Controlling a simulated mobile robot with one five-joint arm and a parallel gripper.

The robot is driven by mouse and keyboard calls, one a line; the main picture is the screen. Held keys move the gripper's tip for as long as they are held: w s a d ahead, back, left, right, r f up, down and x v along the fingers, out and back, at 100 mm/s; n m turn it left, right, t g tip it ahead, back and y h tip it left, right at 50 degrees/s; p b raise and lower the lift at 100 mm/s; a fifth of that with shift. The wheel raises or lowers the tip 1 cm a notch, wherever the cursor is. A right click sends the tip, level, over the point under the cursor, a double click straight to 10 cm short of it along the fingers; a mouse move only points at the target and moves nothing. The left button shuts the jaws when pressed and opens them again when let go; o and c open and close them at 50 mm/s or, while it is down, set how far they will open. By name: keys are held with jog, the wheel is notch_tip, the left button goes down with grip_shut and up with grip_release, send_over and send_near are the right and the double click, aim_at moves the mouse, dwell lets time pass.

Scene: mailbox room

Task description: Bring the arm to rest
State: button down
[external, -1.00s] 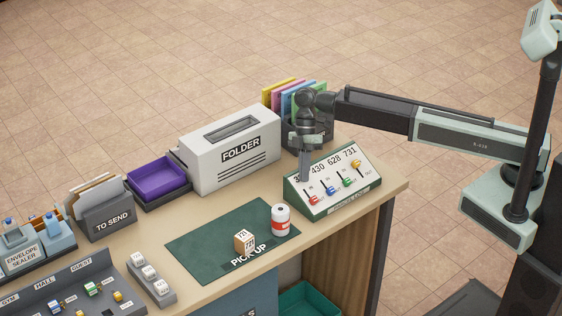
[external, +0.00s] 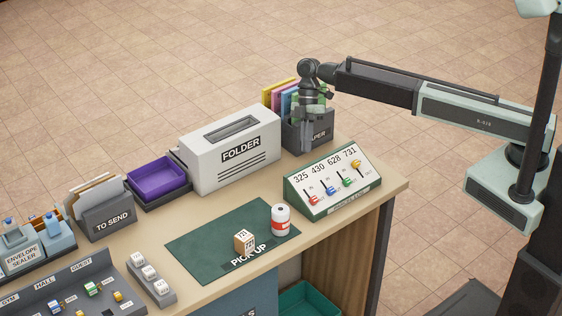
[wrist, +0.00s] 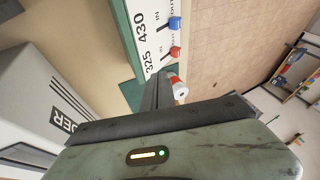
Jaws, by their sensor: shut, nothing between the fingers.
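My gripper (external: 308,147) points down, shut and empty, in front of the dark paper holder with coloured sheets. It is above the table, behind the slider panel (external: 333,180). In the wrist view my shut fingers (wrist: 158,90) point toward the panel (wrist: 145,30) and the red and white can. My arm reaches in from the right, with its base off the table's right end.
The white folder machine (external: 230,150) stands left of my gripper, and the paper holder (external: 318,135) is close behind it. Open floor lies behind the table.

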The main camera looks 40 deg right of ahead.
jog(key=w+d+f+m+t+b, duration=0.1)
jog(key=d+f+m, duration=0.15)
jog(key=d, duration=0.95)
jog(key=w+d+f+m+t+b, duration=0.1)
jog(key=d+f+m+b, duration=0.15)
jog(key=d, duration=1.05)
jog(key=s+d+f+m+t+h, duration=0.1)
jog(key=s+d+m+h, duration=0.1)
jog(key=s+d+m, duration=0.2)
jog(key=s+d+f+m+t+h, duration=0.1)
jog(key=s+d+m, duration=0.3)
jog(key=d+m, duration=0.5)
jog(key=d+h, duration=0.1)
jog(key=d, duration=0.3)
jog(key=shift+s+m, duration=0.2)
jog(key=shift+m, duration=0.1)
